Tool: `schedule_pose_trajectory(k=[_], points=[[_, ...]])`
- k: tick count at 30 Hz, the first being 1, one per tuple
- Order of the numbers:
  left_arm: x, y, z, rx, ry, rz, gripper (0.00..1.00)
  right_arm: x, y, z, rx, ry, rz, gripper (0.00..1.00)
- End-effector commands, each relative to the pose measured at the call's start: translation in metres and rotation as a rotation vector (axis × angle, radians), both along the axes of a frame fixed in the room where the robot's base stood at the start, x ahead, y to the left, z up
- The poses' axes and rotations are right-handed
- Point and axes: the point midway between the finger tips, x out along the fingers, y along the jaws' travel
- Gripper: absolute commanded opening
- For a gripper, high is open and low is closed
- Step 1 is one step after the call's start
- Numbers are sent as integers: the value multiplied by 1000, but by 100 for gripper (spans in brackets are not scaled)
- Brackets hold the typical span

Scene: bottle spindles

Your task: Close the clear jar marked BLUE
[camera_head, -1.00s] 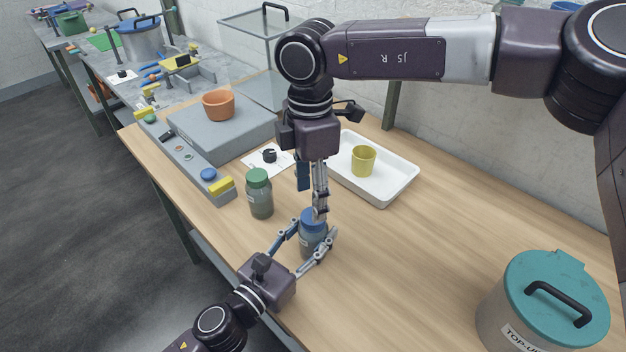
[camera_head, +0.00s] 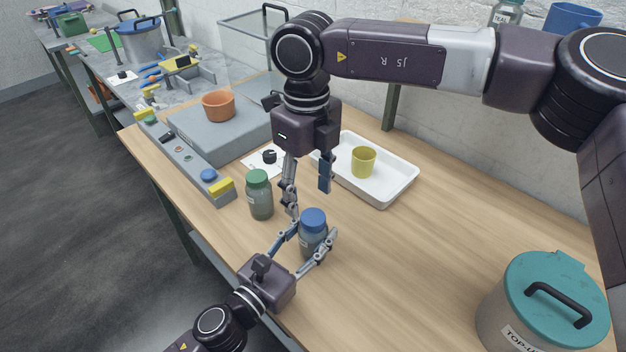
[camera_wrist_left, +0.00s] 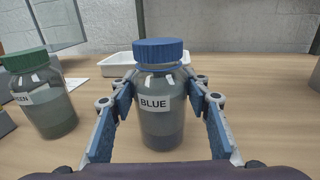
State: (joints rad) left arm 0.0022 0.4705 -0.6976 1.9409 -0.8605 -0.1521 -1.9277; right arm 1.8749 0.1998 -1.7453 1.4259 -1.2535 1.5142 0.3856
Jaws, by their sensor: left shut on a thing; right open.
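The clear jar marked BLUE (camera_wrist_left: 160,118) stands upright on the wooden table, with a blue ribbed lid (camera_wrist_left: 160,51) on its mouth; I cannot tell how tight it is. In the head view the jar (camera_head: 310,245) and its lid (camera_head: 313,218) also show. My left gripper (camera_head: 313,247) is shut around the jar's body from the near side, and its fingers (camera_wrist_left: 160,100) flank the glass in the left wrist view. My right gripper (camera_head: 308,200) points down, open and empty, just above and behind the lid, its fingers apart.
A jar with a green lid (camera_head: 259,195) stands close on the left. Behind are a white tray (camera_head: 385,190) with a yellow cup (camera_head: 363,162) and a grey block with an orange pot (camera_head: 218,105). A teal-lidded bin (camera_head: 555,300) is at right. The table's middle right is clear.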

Motion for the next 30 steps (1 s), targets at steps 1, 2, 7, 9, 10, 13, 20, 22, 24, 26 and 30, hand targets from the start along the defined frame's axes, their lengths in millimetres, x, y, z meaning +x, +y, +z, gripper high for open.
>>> schedule_pose_trajectory(k=[1,2,7,9,10,13,20,22,24,26,30], points=[[0,0,0,0,-1,1,0,0,0,0,1,1,93,52],[0,0,0,0,-1,1,0,0,0,1,3,1,154,52],[0,0,0,0,-1,1,0,0,0,3,6,2,491,52],[0,0,0,0,-1,1,0,0,0,4,6,2,630,52],[0,0,0,0,-1,1,0,0,0,4,7,2,690,52],[0,0,0,0,-1,1,0,1,0,6,9,2,888,52],[0,0,0,0,-1,1,0,1,-2,9,12,2,1342,52],[0,0,0,0,-1,1,0,2,-2,10,13,3,1481,52],[0,0,0,0,-1,1,0,2,-3,11,12,2,1618,52],[0,0,0,0,-1,1,0,3,-3,12,13,1,1736,52],[0,0,0,0,-1,1,0,3,-4,13,14,3,2011,52]])
